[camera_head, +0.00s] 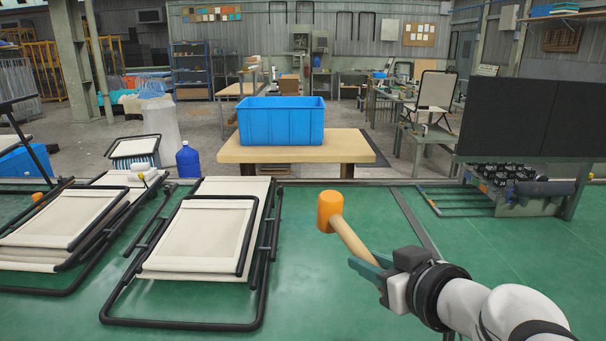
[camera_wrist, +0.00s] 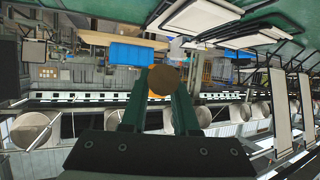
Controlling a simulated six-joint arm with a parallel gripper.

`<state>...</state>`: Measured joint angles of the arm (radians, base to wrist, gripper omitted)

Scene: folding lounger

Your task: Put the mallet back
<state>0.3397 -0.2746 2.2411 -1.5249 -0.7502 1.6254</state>
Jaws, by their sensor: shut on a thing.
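The mallet has an orange head (camera_head: 330,211) and a light wooden handle (camera_head: 350,240). It is right of the middle folded lounger in the head view, over the green surface. My gripper (camera_head: 368,266) is shut on the handle, with the head pointing up and to the left, away from the fingers. In the wrist view a round brown end (camera_wrist: 163,80) shows between the green fingers of my gripper (camera_wrist: 160,98). I cannot tell how high the mallet is above the surface.
Folded loungers with cream fabric and black tubes lie at left (camera_head: 70,220) and middle (camera_head: 200,235) on the green surface (camera_head: 310,300). A blue crate (camera_head: 281,122) stands on a wooden table (camera_head: 300,152) beyond. A dark screen (camera_head: 535,115) stands at right.

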